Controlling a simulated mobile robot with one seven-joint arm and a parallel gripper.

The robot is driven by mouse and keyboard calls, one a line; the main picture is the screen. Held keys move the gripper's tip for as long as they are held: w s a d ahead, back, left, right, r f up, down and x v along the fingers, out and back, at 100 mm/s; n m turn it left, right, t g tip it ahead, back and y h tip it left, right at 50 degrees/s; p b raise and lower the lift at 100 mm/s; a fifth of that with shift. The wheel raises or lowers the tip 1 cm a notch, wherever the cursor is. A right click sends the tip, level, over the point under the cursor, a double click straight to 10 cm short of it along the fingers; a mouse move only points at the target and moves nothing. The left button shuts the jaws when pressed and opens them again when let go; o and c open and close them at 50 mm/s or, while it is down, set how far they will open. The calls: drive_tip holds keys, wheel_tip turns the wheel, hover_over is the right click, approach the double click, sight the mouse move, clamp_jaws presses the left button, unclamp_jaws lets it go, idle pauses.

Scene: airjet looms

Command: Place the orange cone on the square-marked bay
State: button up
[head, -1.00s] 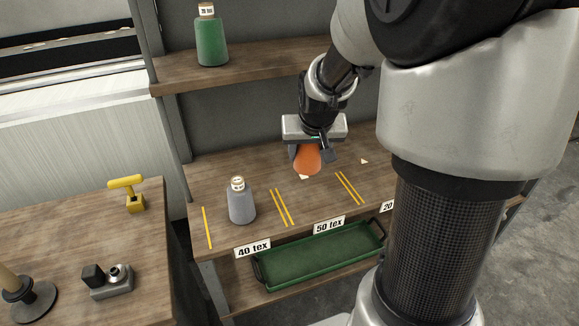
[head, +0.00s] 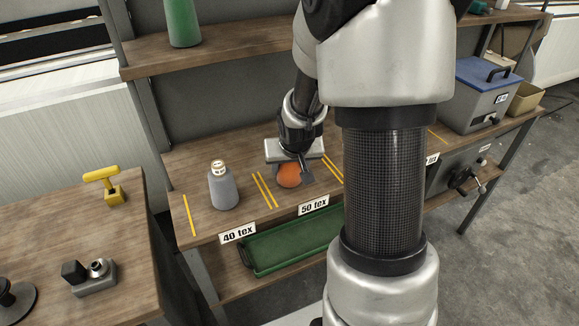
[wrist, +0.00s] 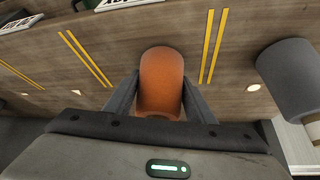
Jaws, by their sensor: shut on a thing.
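The orange cone (head: 289,176) is between the fingers of my gripper (head: 292,172) over the shelf bay labelled 50 tex (head: 314,205). In the wrist view the cone (wrist: 161,82) sits between both fingers (wrist: 161,100), with pairs of yellow lines on either side. My gripper is shut on it. Whether the cone touches the board is hard to tell. The square mark of a bay is not visible; white marks show on the board in the wrist view, one of them (wrist: 253,88) beside the grey cone.
A grey cone (head: 223,187) stands in the 40 tex bay (head: 237,233) to the left; it also shows in the wrist view (wrist: 291,78). A green tray (head: 300,242) lies on the lower shelf. A green cone (head: 183,22) stands on the upper shelf. A blue-lidded box (head: 484,92) is at right.

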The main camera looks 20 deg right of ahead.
drive_tip(key=shift+f, duration=0.1)
drive_tip(key=o, duration=1.2)
drive_tip(key=shift+s+r, duration=0.1)
drive_tip(key=shift+r, duration=0.3)
drive_tip(key=p+v, duration=0.1)
drive_tip(key=v, duration=1)
drive_tip(key=shift+s+a+r+p, duration=0.1)
drive_tip(key=shift+s+r+p, duration=0.1)
drive_tip(key=shift+p, duration=0.2)
